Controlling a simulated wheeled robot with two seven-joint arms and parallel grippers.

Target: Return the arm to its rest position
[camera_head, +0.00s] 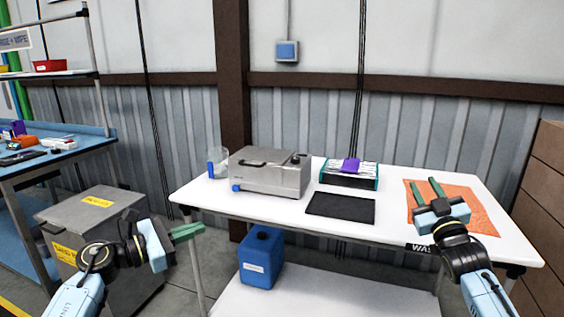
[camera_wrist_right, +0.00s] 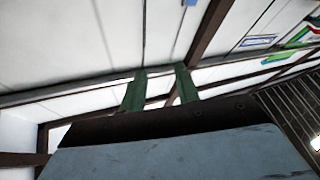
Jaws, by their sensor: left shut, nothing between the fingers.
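My left gripper (camera_head: 188,231) is at the lower left in the head view, in front of the table's left end and below the level of its top. Its green fingers are together and hold nothing. My right gripper (camera_head: 428,189) is over the right part of the white table (camera_head: 290,211), above the orange mat (camera_head: 477,208). Its two green fingers are apart with nothing between them. They also show apart in the right wrist view (camera_wrist_right: 160,88), against the wall and ceiling.
A grey metal box-shaped machine (camera_head: 270,176), a clear beaker (camera_head: 217,163), a black mat (camera_head: 341,208) and a teal-edged box (camera_head: 349,175) with a purple item stand on the table. A blue canister (camera_head: 261,258) is below. A grey bin (camera_head: 85,212) is behind my left arm. Brown cartons (camera_head: 541,180) are at right.

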